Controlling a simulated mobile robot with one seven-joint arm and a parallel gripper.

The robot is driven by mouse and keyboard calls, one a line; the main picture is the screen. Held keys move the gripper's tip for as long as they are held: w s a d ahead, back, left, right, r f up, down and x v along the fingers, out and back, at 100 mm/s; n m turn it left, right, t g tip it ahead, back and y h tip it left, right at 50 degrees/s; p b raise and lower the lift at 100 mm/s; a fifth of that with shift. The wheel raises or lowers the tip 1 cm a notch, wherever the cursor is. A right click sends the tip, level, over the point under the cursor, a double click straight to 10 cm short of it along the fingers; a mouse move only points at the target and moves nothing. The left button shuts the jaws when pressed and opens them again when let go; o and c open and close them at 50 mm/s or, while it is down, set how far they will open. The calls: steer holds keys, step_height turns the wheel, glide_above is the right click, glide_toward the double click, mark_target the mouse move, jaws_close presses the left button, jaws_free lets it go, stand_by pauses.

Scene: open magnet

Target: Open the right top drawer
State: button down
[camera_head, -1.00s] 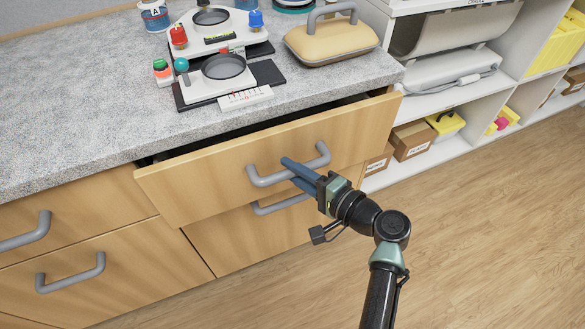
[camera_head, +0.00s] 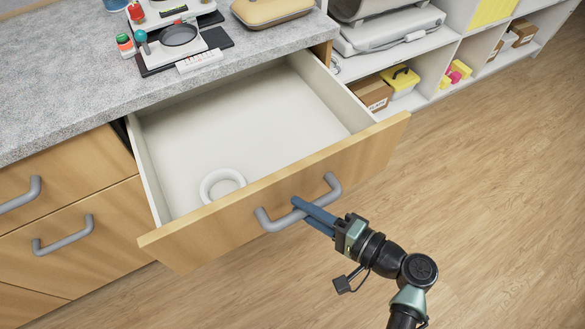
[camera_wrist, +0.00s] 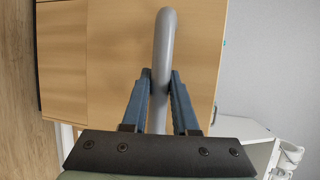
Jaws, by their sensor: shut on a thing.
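The right top drawer (camera_head: 285,205) stands well pulled out from under the counter, with its pale inside showing. A white ring (camera_head: 222,184) lies in it near the front left. Its grey bar handle (camera_head: 266,218) is on the wooden front. My gripper (camera_head: 302,207) has its blue fingers shut on the middle of this handle. In the wrist view, the fingers (camera_wrist: 160,88) press on the handle (camera_wrist: 165,45) from both sides. Part of the handle is hidden behind the fingers.
The grey counter (camera_head: 60,90) carries scales (camera_head: 180,45) and a tan case (camera_head: 270,8). Closed drawers (camera_head: 70,230) are on the left. White shelves (camera_head: 430,60) with boxes stand at the back right. The wooden floor (camera_head: 490,190) at right is clear.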

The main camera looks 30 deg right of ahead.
steer(key=shift+s+d+p, duration=0.1)
steer(key=shift+s+p, duration=0.25)
steer(key=shift+s, duration=1.55)
steer(key=c, duration=0.7)
jaws_free()
steer(key=v, duration=1.3)
steer(key=shift+r, duration=0.15)
